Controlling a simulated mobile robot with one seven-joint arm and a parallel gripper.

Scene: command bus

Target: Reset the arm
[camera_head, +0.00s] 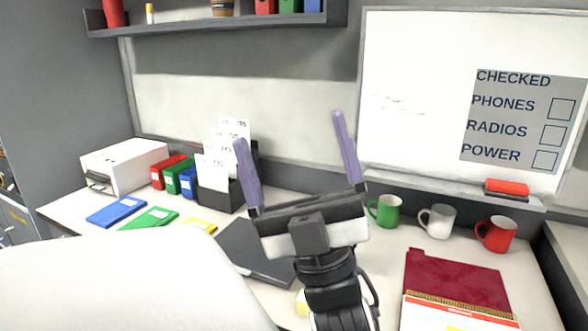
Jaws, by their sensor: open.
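My gripper (294,155) is raised in the middle of the head view, in front of the desk. Its two purple fingers point up and stand wide apart. Nothing is between them. The gripper body hides part of a dark closed laptop or folder (245,250) on the desk behind it.
A white desk (380,270) holds a printer (125,167), binders (172,175), a file holder (218,197) and flat folders. Green (384,211), white (437,222) and red (496,235) mugs stand right of my gripper. A whiteboard (420,60) and shelf (190,27) are behind.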

